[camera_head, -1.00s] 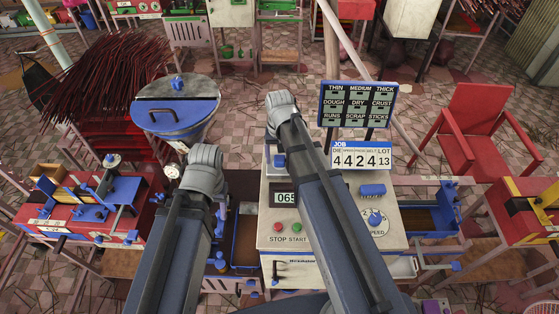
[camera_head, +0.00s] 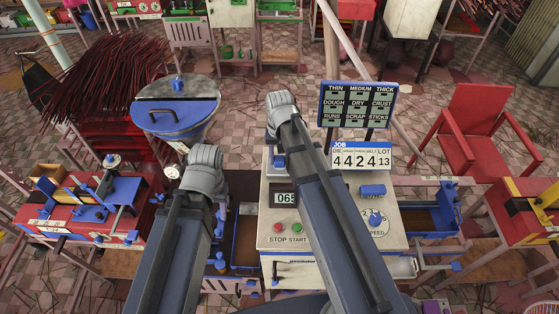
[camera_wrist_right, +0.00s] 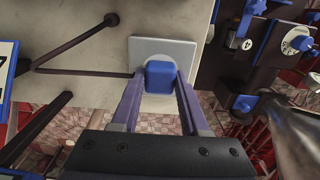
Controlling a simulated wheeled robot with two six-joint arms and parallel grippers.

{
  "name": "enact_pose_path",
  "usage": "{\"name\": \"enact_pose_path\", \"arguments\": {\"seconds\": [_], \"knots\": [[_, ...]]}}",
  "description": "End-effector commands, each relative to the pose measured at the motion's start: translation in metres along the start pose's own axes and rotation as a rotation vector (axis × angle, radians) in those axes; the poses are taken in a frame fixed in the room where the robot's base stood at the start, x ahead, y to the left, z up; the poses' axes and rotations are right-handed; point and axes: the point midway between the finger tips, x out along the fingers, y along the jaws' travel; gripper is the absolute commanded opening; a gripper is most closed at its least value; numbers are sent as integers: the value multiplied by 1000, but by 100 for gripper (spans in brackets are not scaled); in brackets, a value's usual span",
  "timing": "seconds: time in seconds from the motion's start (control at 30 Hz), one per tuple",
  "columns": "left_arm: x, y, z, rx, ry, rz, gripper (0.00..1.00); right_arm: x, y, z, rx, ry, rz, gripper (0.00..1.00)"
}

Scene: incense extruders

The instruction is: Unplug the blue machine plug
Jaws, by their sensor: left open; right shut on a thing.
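The blue plug (camera_wrist_right: 160,75) is a small rounded block in the middle of the right wrist view. It sits in front of a pale square socket plate (camera_wrist_right: 183,50) with a white round part behind it. I cannot tell whether there is a gap between them. My right gripper (camera_wrist_right: 159,78) is shut on the plug, one finger at each side. In the head view, the right arm reaches over the white machine (camera_head: 330,222) and its gripper is hidden. My left arm shows left of that machine, but its gripper is not visible.
Thin dark rods (camera_wrist_right: 85,73) cross the pale panel left of the plug. A dark unit with blue knobs (camera_wrist_right: 243,103) and a grey rounded body (camera_wrist_right: 297,135) stand to the right. The head view shows a blue-lidded hopper (camera_head: 177,108) and a red chair (camera_head: 482,125).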

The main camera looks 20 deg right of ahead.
Motion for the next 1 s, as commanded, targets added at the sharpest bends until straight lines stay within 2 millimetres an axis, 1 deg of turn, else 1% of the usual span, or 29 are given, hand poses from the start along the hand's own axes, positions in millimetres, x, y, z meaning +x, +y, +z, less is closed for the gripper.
{"name": "enact_pose_path", "arguments": {"seconds": [0.03,0.1,0.63,1.0], "knots": [[0,0,0,0,0,0,50,0,0,0,0,0,0,6],[0,0,0,0,0,0,50,0,0,0,0,0,0,0],[-1,0,0,0,0,0,50,-1,0,0,0,0,0,0],[-14,-1,1,0,0,0,50,-14,0,0,0,0,0,0]]}}
